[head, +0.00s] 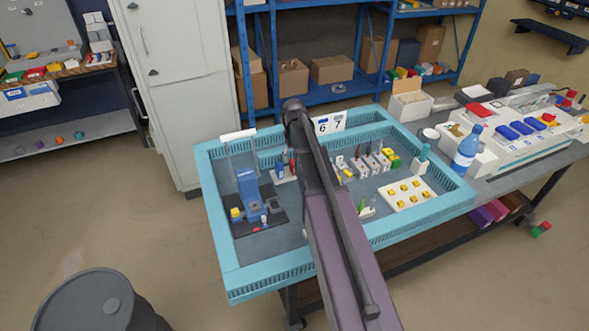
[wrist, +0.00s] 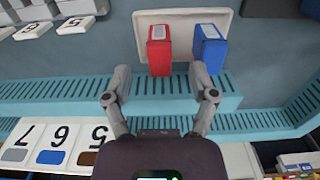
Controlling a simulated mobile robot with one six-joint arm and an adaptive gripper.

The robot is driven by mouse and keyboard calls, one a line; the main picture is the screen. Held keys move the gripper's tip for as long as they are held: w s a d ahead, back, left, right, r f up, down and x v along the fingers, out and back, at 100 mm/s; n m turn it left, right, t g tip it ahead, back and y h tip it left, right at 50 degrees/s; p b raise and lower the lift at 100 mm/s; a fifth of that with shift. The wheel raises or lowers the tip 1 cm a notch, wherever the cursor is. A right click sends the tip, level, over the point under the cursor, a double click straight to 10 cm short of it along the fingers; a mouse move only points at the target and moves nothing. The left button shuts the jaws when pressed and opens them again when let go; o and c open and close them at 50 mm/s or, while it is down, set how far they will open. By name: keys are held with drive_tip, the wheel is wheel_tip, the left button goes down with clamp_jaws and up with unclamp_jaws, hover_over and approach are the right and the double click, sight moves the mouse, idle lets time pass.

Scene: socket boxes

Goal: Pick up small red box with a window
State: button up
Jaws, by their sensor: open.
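In the wrist view a small red box (wrist: 159,50) with a pale window on its top stands on a white tray (wrist: 185,18). A blue box (wrist: 209,48) of similar shape stands to its right on the same tray, with a gap between them. My gripper (wrist: 160,82) is open and empty. Its two fingers stand apart, with the red box in line with the gap between them. I cannot tell how far the fingertips are above it. In the head view my arm hides the gripper, and a small red item (head: 293,167) shows just left of the arm.
A turquoise slotted wall (wrist: 60,95) runs beside the tray in the wrist view. Number cards (wrist: 58,140) lie beyond it. In the head view the turquoise-walled table (head: 222,235) also holds a blue device (head: 248,184) and a white block board (head: 425,196). A blue bottle (head: 466,150) stands at right.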

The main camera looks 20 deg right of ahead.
sight(294, 162)
drive_tip(key=shift+w+f+b, duration=0.1)
drive_tip(key=shift+f+b, duration=1.75)
drive_tip(key=shift+f, duration=0.25)
clamp_jaws()
